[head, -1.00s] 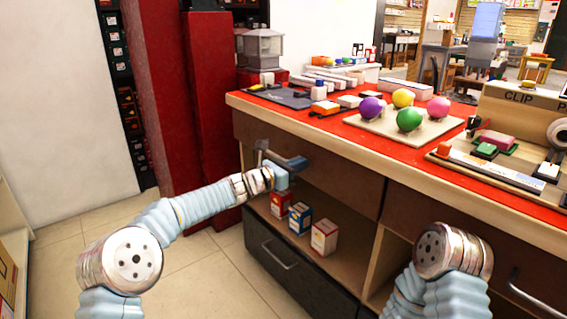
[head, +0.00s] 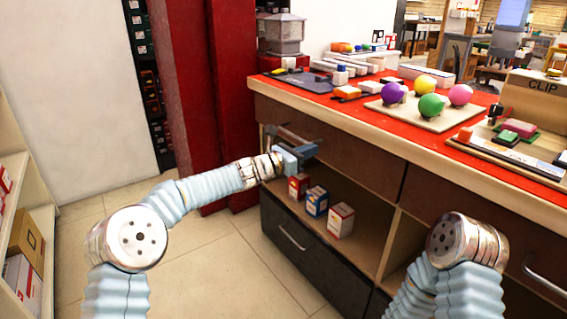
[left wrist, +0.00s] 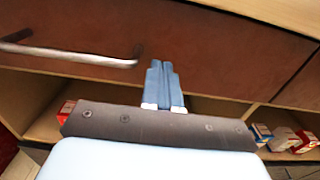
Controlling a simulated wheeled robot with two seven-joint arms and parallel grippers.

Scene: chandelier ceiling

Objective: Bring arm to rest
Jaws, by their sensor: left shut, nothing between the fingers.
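My left gripper (head: 306,152) is at the end of the left arm, in front of the counter's upper drawer front and above the open shelf. In the left wrist view its two blue-grey fingers (left wrist: 161,66) lie together with nothing between them. They point at the brown drawer front (left wrist: 215,50), to the right of a metal bar handle (left wrist: 70,52). I cannot tell whether the fingertips touch the front. My right arm (head: 455,265) shows at the lower right of the head view, but its gripper is not visible.
The counter (head: 365,135) has a red top with a board (head: 420,117) of coloured balls. Several small boxes (head: 340,220) stand on the open shelf below. A dark lower drawer (head: 290,240) is shut. Tiled floor (head: 215,265) is clear between.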

